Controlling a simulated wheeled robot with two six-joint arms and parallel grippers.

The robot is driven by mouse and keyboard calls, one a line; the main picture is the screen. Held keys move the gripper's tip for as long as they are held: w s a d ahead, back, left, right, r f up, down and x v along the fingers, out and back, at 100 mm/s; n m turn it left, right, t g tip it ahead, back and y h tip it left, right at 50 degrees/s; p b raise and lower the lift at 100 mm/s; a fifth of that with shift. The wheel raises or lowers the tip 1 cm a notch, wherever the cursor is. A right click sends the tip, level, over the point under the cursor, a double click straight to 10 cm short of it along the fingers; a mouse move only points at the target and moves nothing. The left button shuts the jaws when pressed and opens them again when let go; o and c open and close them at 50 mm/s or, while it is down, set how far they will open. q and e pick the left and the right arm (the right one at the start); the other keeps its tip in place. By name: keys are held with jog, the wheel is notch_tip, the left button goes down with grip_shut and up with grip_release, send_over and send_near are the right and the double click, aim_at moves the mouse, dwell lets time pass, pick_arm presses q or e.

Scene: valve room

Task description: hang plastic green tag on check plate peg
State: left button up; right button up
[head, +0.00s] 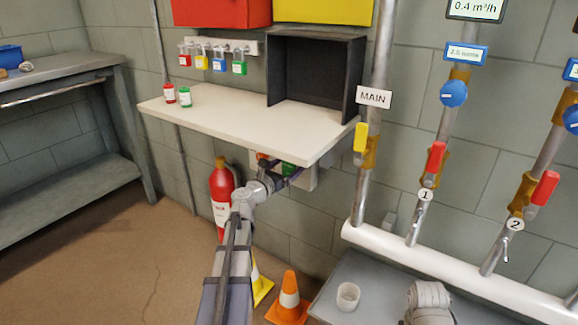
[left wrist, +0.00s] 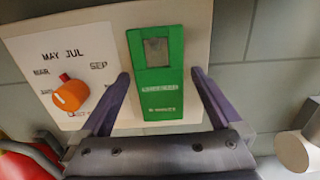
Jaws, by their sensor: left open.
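The plastic green tag (left wrist: 156,101) is flat and upright against the white check plate (left wrist: 98,40) in the left wrist view. It has a grey square near its top and pale lettering lower down. No separate peg can be made out; I cannot tell whether one bears the tag. My left gripper (left wrist: 160,74) is open, its fingers on either side of the tag with gaps beside it. In the head view the left gripper (head: 287,174) is below the shelf, partly hiding the tag (head: 288,168) and plate (head: 311,179). My right gripper is out of view.
An orange dial (left wrist: 71,95) with month lettering is left of the tag. The cream shelf (head: 250,128) juts out above. A red extinguisher (head: 221,187) stands left of my arm. The MAIN pipe (head: 365,190) rises on the right.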

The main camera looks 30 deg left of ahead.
pick_arm(q)
jog(key=shift+s, duration=0.15)
jog(key=s, duration=0.7)
jog(key=shift+s+a, duration=0.25)
jog(key=shift+a, duration=0.05)
jog(key=shift+f, duration=0.1)
